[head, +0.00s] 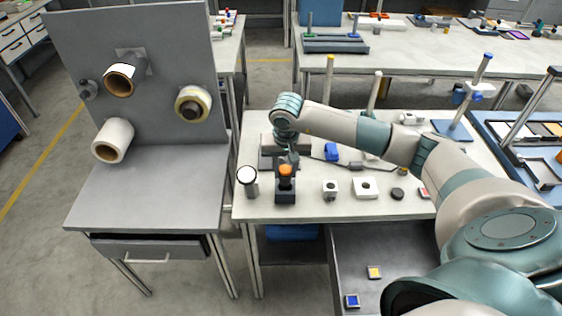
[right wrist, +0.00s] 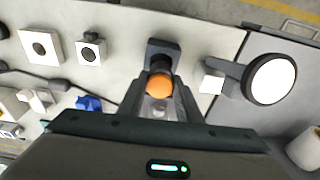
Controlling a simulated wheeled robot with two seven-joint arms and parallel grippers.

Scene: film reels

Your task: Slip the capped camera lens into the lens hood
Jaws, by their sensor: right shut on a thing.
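My right gripper (head: 288,157) is shut on an orange-topped piece (head: 286,170), which also shows between the fingers in the right wrist view (right wrist: 160,86). The piece is at a black block-like holder (head: 285,196) near the table's front left; I cannot tell whether it rests in it. I cannot tell for sure whether this piece is the capped lens. A dark-rimmed cylinder with a white round top (head: 247,175) stands upright to the left, apart from the gripper. In the right wrist view it is at the right (right wrist: 272,79). I cannot clearly make out the lens hood. My left gripper is not in view.
A small block with a dark hole (head: 330,189), a white square piece with a hole (head: 366,187) and a black disc (head: 397,193) lie to the right. A blue piece (head: 332,151) sits behind. A grey panel with rolls (head: 150,45) stands left.

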